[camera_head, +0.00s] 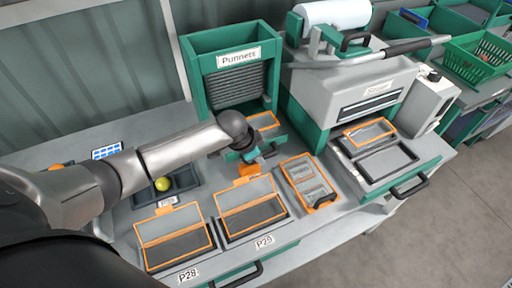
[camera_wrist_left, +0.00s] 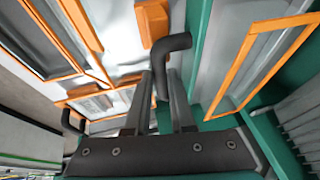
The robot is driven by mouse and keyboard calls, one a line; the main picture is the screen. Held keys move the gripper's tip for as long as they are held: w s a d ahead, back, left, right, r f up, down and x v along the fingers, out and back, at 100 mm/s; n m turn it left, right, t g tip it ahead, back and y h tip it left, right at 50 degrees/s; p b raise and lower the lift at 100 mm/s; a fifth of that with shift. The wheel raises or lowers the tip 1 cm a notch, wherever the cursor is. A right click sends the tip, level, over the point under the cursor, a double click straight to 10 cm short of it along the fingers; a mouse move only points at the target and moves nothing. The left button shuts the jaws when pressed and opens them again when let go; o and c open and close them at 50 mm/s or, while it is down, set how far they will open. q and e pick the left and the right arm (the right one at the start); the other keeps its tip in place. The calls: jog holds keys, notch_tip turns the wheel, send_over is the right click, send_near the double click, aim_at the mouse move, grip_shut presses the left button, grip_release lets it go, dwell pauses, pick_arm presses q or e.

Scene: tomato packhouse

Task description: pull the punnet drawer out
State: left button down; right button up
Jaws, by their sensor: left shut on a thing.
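The green punnet dispenser (camera_head: 192,72) stands at the back, with a "Punnets" label and a stack of dark punnets inside. Its green drawer (camera_head: 275,138) is at the foot and juts out in front; an orange-rimmed punnet (camera_head: 266,121) shows in it. The drawer's dark bent handle (camera_wrist_left: 174,43) shows in the left wrist view, beside the green drawer wall (camera_wrist_left: 196,65). My left gripper (camera_wrist_left: 166,85) is shut on this handle, one finger on each side. In the head view my wrist hides part of the drawer front, and the left gripper (camera_head: 250,156) shows only in part.
Orange-rimmed trays P28 (camera_head: 172,235) and P29 (camera_head: 250,205) lie on the bench in front. An orange-framed grey tray (camera_head: 308,184) lies to their right. A sealing machine (camera_head: 350,90) stands right of the dispenser. A dark tray with a yellow-green tomato (camera_head: 162,184) is at left.

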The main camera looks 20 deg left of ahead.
pick_arm(q)
jog(key=c, duration=0.8)
grip_release()
jog(key=shift+o, duration=0.2)
jog(key=p+v, duration=0.2)
jog(key=v, duration=1.3)
jog(key=shift+p, duration=0.4)
jog(key=shift+r, duration=0.1)
jog(key=shift+s, duration=0.1)
